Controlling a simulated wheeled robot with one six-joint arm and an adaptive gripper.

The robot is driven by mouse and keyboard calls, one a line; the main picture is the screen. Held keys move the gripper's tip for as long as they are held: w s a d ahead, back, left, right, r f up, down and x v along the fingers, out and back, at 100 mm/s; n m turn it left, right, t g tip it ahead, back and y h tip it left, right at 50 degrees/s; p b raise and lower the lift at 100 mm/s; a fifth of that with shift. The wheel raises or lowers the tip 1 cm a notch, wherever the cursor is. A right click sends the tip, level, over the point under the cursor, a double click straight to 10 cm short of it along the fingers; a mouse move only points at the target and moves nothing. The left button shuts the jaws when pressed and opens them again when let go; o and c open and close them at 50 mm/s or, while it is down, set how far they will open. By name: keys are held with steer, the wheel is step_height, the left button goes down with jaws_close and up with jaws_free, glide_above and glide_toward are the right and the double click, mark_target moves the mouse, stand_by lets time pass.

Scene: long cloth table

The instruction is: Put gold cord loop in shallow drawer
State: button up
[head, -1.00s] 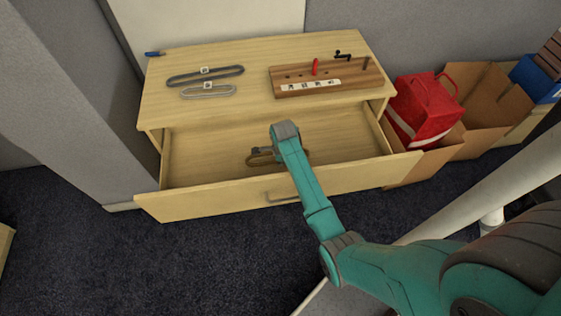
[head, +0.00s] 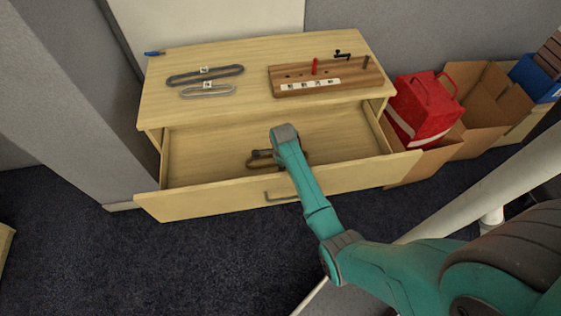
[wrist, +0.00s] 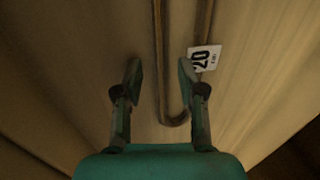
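The gold cord loop (wrist: 173,118) lies on the floor of the open shallow drawer (head: 210,158). It looks brownish gold and has a white tag (wrist: 204,58) reading 20. In the head view part of the loop (head: 252,163) shows beside my wrist; the rest is hidden by my arm. My gripper (wrist: 161,68) is open above the drawer floor, its two fingers apart. In the wrist view one strand of the loop runs between the fingers and the other passes by the right finger. I see no grip on it.
On the table top (head: 240,60) lie two grey tagged loops, a dark one (head: 190,78) and a lighter one (head: 222,90). A wooden peg board (head: 345,78) with a red peg stands at right. A red bag (head: 425,105) and cardboard boxes (head: 490,105) are beside the table.

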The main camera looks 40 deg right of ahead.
step_height(320, 180, up, 12)
steer(key=s+a, duration=0.1)
steer(key=s, duration=0.1)
steer(key=shift+a, duration=0.2)
steer(key=shift+f, duration=0.1)
stand_by(0.5)
